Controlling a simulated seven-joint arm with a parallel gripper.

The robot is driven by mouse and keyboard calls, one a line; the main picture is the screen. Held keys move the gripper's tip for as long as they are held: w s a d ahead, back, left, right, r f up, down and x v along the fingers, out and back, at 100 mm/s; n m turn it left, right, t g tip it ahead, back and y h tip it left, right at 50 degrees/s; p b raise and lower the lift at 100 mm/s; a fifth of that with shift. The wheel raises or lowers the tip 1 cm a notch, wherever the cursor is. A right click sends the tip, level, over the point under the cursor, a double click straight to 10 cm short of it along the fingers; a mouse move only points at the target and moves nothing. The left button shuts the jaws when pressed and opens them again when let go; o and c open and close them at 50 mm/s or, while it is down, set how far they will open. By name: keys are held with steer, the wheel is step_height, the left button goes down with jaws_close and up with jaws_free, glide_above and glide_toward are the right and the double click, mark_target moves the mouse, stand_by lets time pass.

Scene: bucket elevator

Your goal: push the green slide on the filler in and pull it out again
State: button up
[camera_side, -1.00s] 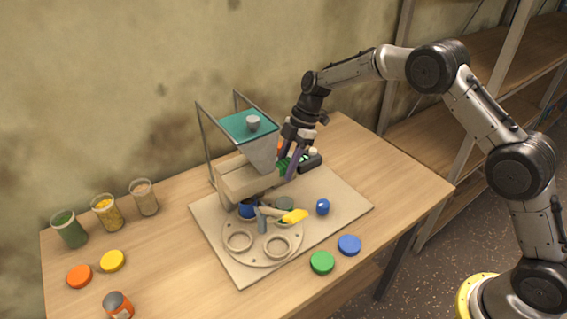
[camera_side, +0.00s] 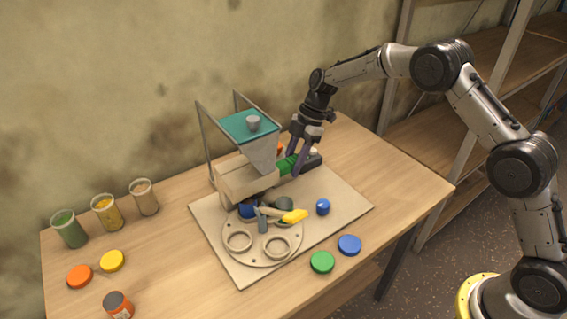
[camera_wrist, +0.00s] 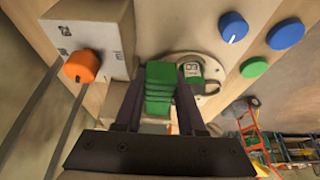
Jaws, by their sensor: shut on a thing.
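The filler (camera_side: 248,178) is a beige body under a grey hopper with a teal top (camera_side: 247,126), standing on a board. The ribbed green slide (camera_side: 287,166) sticks out of the filler's right side; it also shows in the wrist view (camera_wrist: 159,88). My gripper (camera_side: 297,164) points down at the slide, with one finger on either side of it. In the wrist view my gripper (camera_wrist: 160,86) is shut on the slide. The slide's inner end is hidden in the filler.
A round plate (camera_side: 262,252) with ring holders, a yellow piece (camera_side: 294,216) and a blue knob (camera_side: 323,207) are in front of the filler. An orange knob (camera_wrist: 82,66) sits on a white box. Filled jars (camera_side: 106,212) and loose caps (camera_side: 322,262) stand on the table.

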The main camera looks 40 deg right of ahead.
steer(key=shift+d+r, duration=0.1)
steer(key=shift+d, duration=1.75)
steer(key=shift+a, duration=0.2)
steer(key=o, duration=0.9)
steer(key=shift+o, duration=0.2)
steer(key=a+r+v, duration=0.1)
steer(key=a+v, duration=0.1)
steer(key=v, duration=0.9)
steer(key=shift+r, duration=0.15)
